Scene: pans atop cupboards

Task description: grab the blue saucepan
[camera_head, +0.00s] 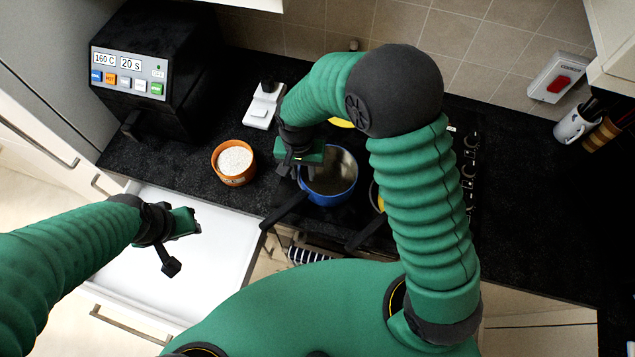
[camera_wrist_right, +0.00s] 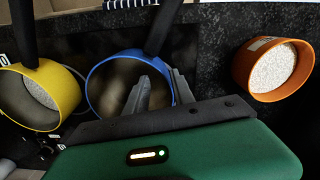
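The blue saucepan (camera_head: 330,198) stands on the dark counter, its black handle (camera_head: 284,210) pointing toward the front left. It also shows in the right wrist view (camera_wrist_right: 89,93), with its handle (camera_wrist_right: 163,28) rising to the top edge. My right gripper (camera_head: 298,170) is at the pan's left rim. In the right wrist view its fingers (camera_wrist_right: 160,88) are apart, one over the pan's inside and one outside the rim. Whether they touch the rim is unclear. My left gripper (camera_head: 183,243) is over the open white drawer, away from the pan; its finger gap is unclear.
An orange pan (camera_head: 234,178) with white contents stands left of the blue one. A yellow pan (camera_wrist_right: 72,88) stands on its other side, mostly hidden by my arm in the head view. A black machine (camera_head: 150,75) stands at back left. The open drawer (camera_head: 215,255) juts out in front.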

